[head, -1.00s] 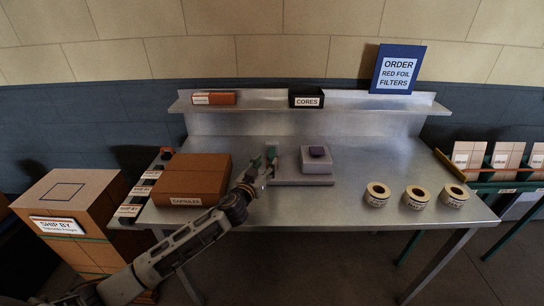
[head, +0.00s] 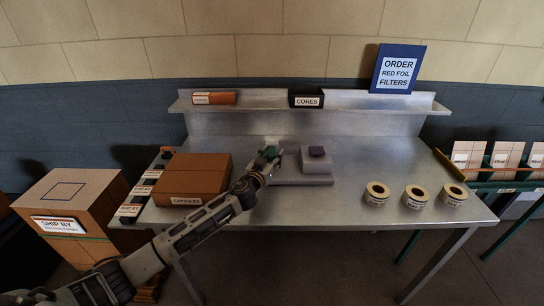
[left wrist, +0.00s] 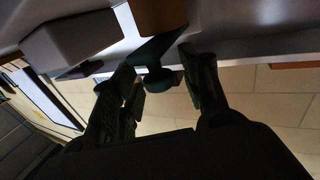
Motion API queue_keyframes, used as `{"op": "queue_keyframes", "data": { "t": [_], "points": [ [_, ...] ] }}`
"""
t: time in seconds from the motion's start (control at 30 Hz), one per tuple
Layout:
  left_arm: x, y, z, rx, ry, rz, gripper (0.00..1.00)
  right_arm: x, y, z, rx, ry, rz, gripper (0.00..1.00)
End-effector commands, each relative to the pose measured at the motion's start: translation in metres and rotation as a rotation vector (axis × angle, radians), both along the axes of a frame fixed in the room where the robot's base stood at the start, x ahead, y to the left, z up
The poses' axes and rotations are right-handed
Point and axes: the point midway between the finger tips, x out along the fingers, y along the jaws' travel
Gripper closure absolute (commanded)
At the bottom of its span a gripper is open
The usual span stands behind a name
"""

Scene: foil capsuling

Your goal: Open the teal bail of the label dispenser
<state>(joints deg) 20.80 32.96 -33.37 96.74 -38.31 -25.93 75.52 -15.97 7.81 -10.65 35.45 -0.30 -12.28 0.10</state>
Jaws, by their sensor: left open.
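The label dispenser (head: 303,181) is a low grey base on the steel table, with a raised block (head: 316,163) and a purple piece (head: 317,151) on top. The teal bail (head: 271,151) shows at its left end, partly hidden by my gripper. My left gripper (head: 266,163) is at that end, close to the bail. In the left wrist view, the open fingers (left wrist: 158,90) stand on either side of a dark teal part (left wrist: 155,76), apparently the bail. I cannot tell whether they touch it. My right gripper is in neither view.
A brown capsules box (head: 192,180) stands left of my left arm. Several label rolls (head: 417,196) stand on the right of the table. A shelf at the back holds a black cores box (head: 306,98) and a blue order sign (head: 398,69). The table between dispenser and rolls is clear.

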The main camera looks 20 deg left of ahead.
Motion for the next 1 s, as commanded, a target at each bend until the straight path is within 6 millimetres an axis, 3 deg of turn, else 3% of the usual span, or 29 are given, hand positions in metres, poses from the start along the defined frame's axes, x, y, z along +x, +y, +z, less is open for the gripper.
{"op": "queue_keyframes", "data": {
  "t": [0.33, 0.7, 1.0],
  "points": [
    [0.0014, -0.0001, -0.0002, 0.000, 0.000, 0.000, 0.55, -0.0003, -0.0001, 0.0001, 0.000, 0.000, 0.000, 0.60],
    [0.0013, 0.0000, -0.0001, 0.000, 0.000, 0.000, 1.00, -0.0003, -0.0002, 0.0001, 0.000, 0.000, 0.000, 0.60],
    [0.0017, 0.0000, 0.0003, 0.000, 0.001, 0.000, 1.00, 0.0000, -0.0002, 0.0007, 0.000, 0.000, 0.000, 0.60]
  ]
}}
